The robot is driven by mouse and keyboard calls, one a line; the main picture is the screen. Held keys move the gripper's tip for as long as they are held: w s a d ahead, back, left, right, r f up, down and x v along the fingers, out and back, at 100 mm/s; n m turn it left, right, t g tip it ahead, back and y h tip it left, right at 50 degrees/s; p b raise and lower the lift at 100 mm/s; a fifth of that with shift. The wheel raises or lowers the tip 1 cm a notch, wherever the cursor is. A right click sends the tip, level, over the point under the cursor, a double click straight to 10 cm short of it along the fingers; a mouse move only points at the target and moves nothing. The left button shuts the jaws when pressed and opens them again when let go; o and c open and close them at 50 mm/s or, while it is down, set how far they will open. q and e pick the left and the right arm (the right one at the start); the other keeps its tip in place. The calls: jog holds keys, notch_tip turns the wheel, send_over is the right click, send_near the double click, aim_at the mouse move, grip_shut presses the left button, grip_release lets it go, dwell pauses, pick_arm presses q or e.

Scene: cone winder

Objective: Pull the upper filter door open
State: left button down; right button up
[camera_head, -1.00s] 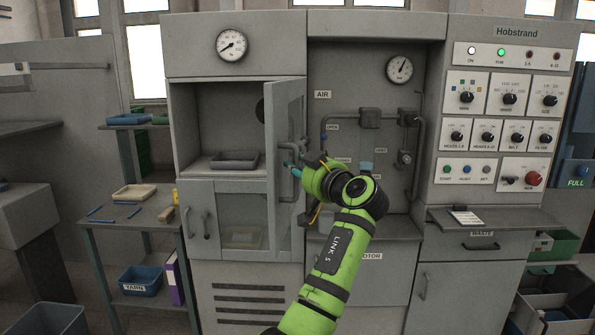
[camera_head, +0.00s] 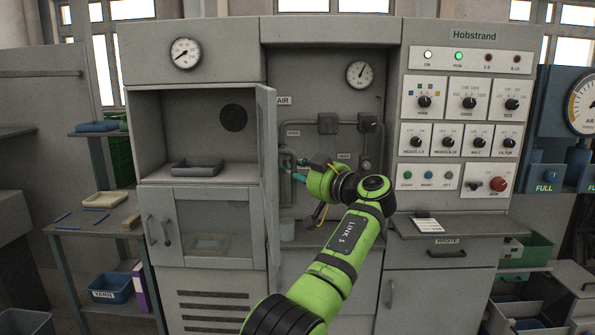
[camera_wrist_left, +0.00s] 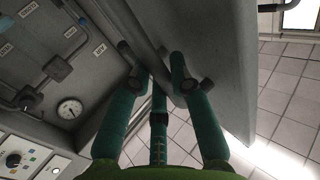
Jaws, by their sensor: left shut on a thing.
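The upper filter door (camera_head: 266,130) stands open, hinged on the right of its compartment, and shows almost edge-on. In the left wrist view the door (camera_wrist_left: 215,55) is a grey panel above the fingers. My left gripper (camera_head: 288,168), with teal fingers on a green arm, is at the door's right side, shut on the door handle. The handle (camera_wrist_left: 133,60) is a dark bar, partly hidden between the fingers in the left wrist view. The open compartment (camera_head: 155,135) holds a dark tray (camera_head: 197,168) and has a round dark port (camera_head: 233,118) in its back wall. My right gripper is out of view.
Pipes (camera_head: 330,145) and a gauge (camera_head: 361,75) lie behind my gripper. The control panel (camera_head: 455,110) and a waste shelf (camera_head: 450,226) are to the right. A side table (camera_head: 100,222) stands left.

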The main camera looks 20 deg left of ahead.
pick_arm(q)
jog(key=shift+a+r, duration=0.15)
jog(key=shift+r, duration=0.2)
jog(key=c, duration=1.1)
grip_release()
jog(key=shift+a+f, duration=0.15)
jog(key=shift+f, duration=0.15)
jog(key=v, duration=1.2)
jog(key=shift+w, duration=0.1)
